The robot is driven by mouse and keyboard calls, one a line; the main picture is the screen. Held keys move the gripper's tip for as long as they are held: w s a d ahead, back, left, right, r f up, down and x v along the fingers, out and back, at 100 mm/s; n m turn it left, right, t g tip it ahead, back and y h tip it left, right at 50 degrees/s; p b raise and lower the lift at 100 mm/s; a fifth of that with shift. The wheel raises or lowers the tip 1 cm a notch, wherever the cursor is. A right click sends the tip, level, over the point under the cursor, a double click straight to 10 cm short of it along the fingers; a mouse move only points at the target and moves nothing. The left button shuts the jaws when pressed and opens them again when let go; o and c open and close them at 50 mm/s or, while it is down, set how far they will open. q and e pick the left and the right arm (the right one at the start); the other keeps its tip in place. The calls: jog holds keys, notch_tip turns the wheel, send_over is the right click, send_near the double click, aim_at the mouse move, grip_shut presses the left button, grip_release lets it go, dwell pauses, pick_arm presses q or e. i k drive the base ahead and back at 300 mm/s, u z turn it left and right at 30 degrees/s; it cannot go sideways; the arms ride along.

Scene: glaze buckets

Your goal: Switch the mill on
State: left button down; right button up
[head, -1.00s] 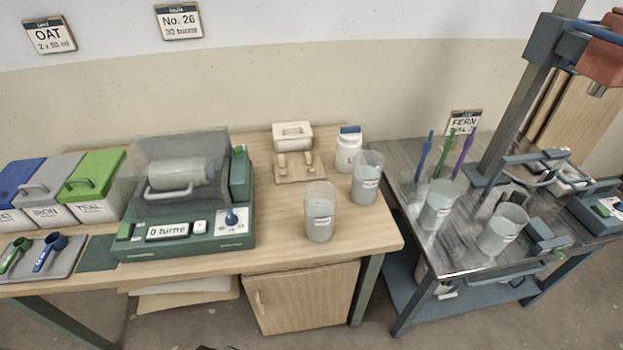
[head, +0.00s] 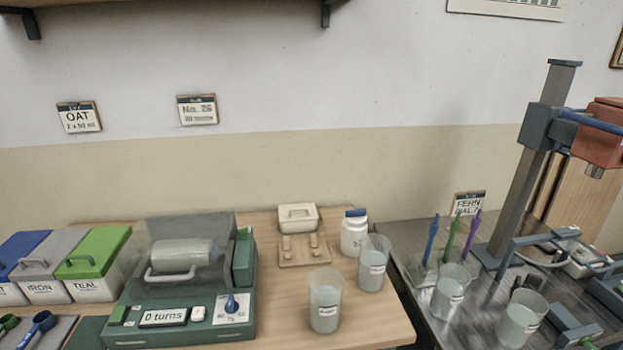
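The mill (head: 180,285) is a green machine on the wooden table at the lower left. A clear cover stands over a pale jar (head: 186,257) lying on its side in it. Its front display (head: 163,317) reads "0 turns". Beside the display are a small white button (head: 198,313) and a blue knob (head: 231,304) on a white dial plate. A green part (head: 118,314) sits at the left end of the front. Neither of my grippers is in view.
Lidded bins, including a green-lidded TEAL bin (head: 97,263), stand left of the mill. Two cups (head: 325,303) and a blue-capped jar (head: 354,236) stand to its right. A metal table (head: 420,285) with cups, brushes and a red-headed stand (head: 603,135) is further right.

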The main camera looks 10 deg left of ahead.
aim_at(119, 313)
jog(key=u, duration=1.25)
